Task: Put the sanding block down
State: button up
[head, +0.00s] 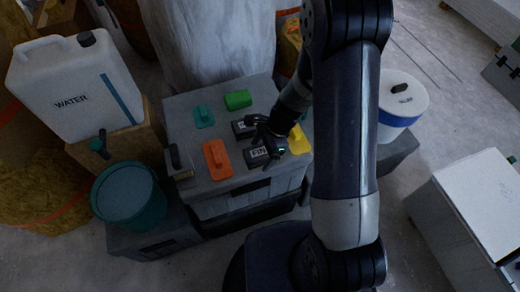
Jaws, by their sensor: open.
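My gripper (268,139) is open, low over the top of a grey box (207,98). A dark block with a pale label starting "FIN" (257,154), apparently a sanding block, lies on the box top just below the gripper. The fingers and arm cover part of it, and I cannot tell whether they touch it. A second dark labelled block (241,128) lies just behind it, also partly hidden by the gripper.
On the box top are an orange float (217,160), a teal float (203,117), a yellow float (298,139) and a green roll (238,100). A water can (75,90) and teal bucket (128,195) stand left. A white tub (402,100) stands right.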

jog(key=p+v, duration=0.2)
jog(key=v, duration=0.9)
jog(key=shift+w, duration=0.1)
jog(key=b+x, duration=0.2)
jog(key=x, duration=0.9)
jog(key=shift+a+f+b, duration=0.2)
jog(key=shift+f+b, duration=0.05)
jog(key=shift+b, duration=0.1)
jog(key=shift+f, duration=0.4)
